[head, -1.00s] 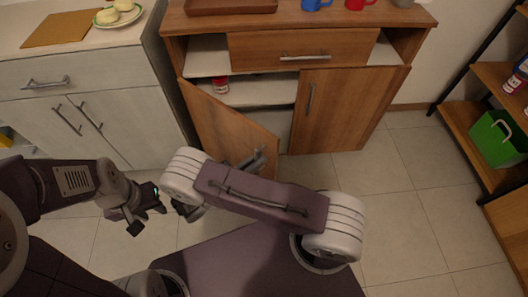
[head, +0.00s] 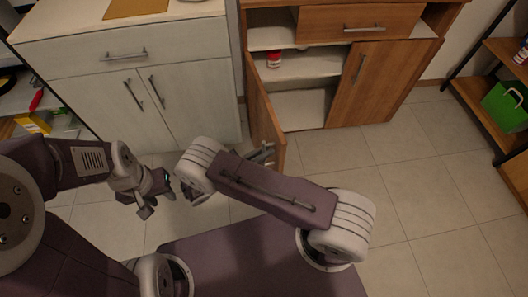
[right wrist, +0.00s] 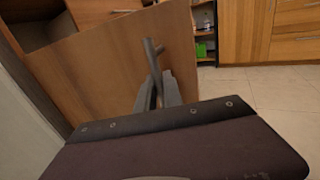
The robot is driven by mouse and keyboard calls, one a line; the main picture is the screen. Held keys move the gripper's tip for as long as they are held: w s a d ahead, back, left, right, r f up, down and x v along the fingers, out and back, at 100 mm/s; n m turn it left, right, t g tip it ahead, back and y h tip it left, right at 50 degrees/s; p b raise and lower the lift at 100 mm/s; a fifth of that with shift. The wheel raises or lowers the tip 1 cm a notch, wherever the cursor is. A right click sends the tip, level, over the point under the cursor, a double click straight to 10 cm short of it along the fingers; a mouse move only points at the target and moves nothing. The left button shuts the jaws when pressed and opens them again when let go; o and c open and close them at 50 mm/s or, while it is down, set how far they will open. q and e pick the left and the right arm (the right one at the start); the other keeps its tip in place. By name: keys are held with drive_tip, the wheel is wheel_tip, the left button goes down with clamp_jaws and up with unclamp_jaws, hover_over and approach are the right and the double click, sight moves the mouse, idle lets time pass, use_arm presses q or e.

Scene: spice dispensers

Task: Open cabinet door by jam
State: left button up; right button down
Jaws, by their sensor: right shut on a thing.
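The wooden cabinet's left door (head: 262,110) stands wide open, swung out toward me and seen nearly edge-on in the head view. A small jar with a red and white look (head: 274,60), likely the jam, sits on the shelf inside. My right gripper (head: 262,153) is at the door's outer face, partly hidden by my arm. In the right wrist view its fingers (right wrist: 166,92) are shut on the door's metal handle (right wrist: 151,62). My left gripper (head: 156,197) is open and empty over the floor at left, away from the cabinet.
The cabinet's right door (head: 368,85) and its drawer (head: 360,22) are shut. A white cabinet (head: 135,80) stands close on the left. A shelf rack with a green bin (head: 507,105) stands at far right. The tiled floor (head: 400,170) between is clear.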

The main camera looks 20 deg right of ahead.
use_arm(q)
drive_tip(key=shift+a, duration=0.4)
use_arm(e)
drive_tip(key=shift+a, duration=0.35)
use_arm(q)
drive_tip(key=shift+s, duration=0.1)
use_arm(e)
drive_tip(key=c, duration=1.5)
unclamp_jaws()
use_arm(q)
drive_tip(key=shift+r, duration=0.1)
